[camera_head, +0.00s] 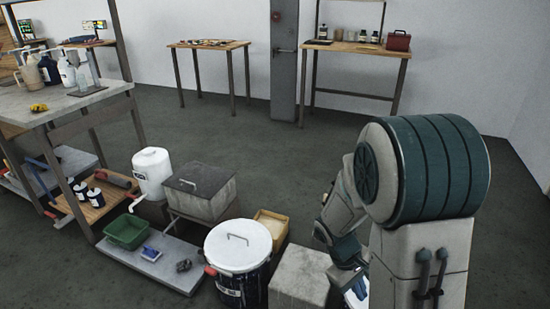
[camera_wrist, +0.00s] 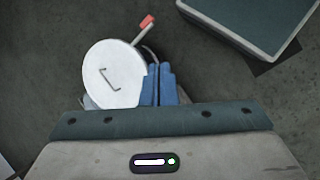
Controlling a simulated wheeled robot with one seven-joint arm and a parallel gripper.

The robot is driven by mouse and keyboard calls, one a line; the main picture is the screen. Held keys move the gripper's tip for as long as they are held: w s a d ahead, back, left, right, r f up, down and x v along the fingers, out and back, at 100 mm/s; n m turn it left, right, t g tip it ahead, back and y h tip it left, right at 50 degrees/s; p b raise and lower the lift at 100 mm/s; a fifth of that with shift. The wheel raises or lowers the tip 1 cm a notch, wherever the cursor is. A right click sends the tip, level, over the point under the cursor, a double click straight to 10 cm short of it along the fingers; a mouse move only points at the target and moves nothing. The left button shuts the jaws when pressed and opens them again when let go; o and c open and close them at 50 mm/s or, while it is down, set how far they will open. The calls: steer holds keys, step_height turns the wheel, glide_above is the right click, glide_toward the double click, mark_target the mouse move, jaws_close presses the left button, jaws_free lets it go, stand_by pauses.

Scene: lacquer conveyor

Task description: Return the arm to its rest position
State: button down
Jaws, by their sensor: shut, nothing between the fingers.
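My arm folds down at the right of the head view. My gripper (camera_wrist: 158,84) shows in the wrist view as two blue fingers side by side, shut with nothing between them. In the head view only a blue and white part of it (camera_head: 357,292) shows low beside my arm, and its fingertips are hard to make out. In the wrist view the fingers overlap the right edge of a round white lid (camera_wrist: 112,72). I cannot tell the height between them.
The white-lidded dark drum (camera_head: 238,247) stands left of my arm, beside a pale block (camera_head: 300,277) and an open tan box (camera_head: 271,226). A grey lidded bin (camera_head: 200,190), white jug (camera_head: 152,172) and green tray (camera_head: 126,231) are farther left.

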steer(key=s+a+r+m+t+y+p, duration=0.1)
steer(key=s+a+r+m+p, duration=0.1)
steer(key=r, duration=0.8)
steer(key=s+a+r+m+t+y+p, duration=0.1)
steer(key=s+r+m+t+y+p, duration=0.1)
steer(key=s+r+p, duration=0.2)
steer(key=s+a+r+m+t+y+p, duration=0.1)
steer(key=r+p, duration=0.7)
steer(key=r, duration=0.9)
steer(key=shift+s+a+r+m+t+y, duration=0.25)
steer(key=shift+s+a+m+t, duration=0.25)
steer(key=shift+s+a+m, duration=0.4)
